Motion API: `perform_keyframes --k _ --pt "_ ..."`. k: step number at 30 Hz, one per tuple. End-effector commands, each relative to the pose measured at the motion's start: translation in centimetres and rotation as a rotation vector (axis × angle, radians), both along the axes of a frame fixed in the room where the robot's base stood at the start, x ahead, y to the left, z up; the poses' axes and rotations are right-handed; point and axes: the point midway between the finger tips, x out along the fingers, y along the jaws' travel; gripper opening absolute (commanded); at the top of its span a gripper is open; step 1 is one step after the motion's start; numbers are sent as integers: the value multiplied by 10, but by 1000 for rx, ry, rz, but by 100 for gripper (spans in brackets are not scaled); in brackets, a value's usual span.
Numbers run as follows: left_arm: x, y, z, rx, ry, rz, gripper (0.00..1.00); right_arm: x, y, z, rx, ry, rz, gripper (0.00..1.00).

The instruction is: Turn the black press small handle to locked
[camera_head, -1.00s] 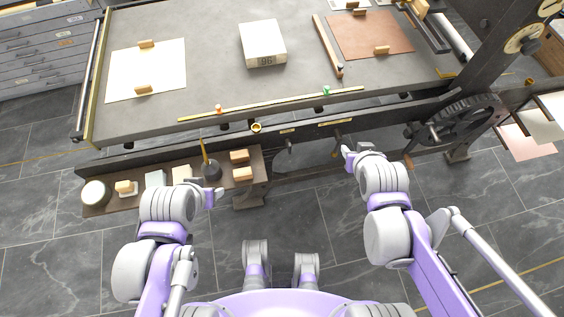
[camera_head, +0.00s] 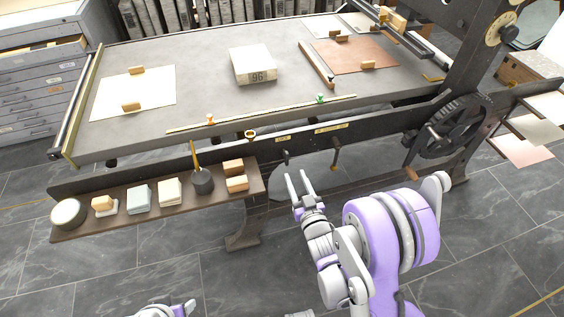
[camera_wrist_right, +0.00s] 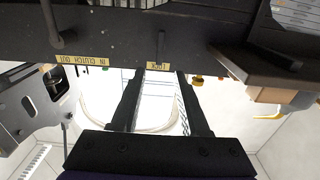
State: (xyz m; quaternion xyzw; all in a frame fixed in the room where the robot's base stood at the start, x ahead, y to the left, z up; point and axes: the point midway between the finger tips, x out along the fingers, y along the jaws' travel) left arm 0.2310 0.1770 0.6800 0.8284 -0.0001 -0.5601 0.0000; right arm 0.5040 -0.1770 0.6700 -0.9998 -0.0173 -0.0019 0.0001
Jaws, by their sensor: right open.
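The small black press handle (camera_head: 287,157) hangs from the press's dark front rail, below a short brass label (camera_head: 283,138). In the right wrist view, which is upside down, the handle (camera_wrist_right: 160,46) shows dark against the rail by the short label (camera_wrist_right: 157,66). My right gripper (camera_head: 298,177) is open and empty, its fingers pointing at the rail just below the handle and apart from it. In the wrist view its fingers (camera_wrist_right: 159,78) stand wide apart, roughly in line with the handle. My left gripper (camera_head: 186,307) is only partly in view at the bottom edge.
A longer handle (camera_head: 336,155) hangs to the right, by the clutch label (camera_head: 331,127). A spoked wheel (camera_head: 450,128) is further right. A wooden shelf (camera_head: 120,227) with blocks and a dark pot (camera_head: 202,181) juts out at left. Floor in front is open.

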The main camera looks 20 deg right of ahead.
Motion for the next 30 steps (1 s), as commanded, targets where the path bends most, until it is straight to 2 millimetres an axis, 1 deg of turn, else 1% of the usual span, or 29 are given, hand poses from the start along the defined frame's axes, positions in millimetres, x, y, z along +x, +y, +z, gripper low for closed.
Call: perform_keyframes --k 9,12,15,21,28,30 --pt "0 0 -1 0 0 0 60 60 2 0 1 2 0 45" --pt "0 0 -2 0 0 0 60 76 3 1 0 3 0 45" --pt "0 0 -2 0 1 0 60 88 3 0 -1 3 0 45" --pt "0 0 -3 0 1 0 60 97 3 1 -1 3 -1 45" --pt "0 0 -3 0 1 0 60 98 3 1 0 3 -1 45" --pt "0 0 -3 0 1 0 60 97 3 1 0 3 -1 32"
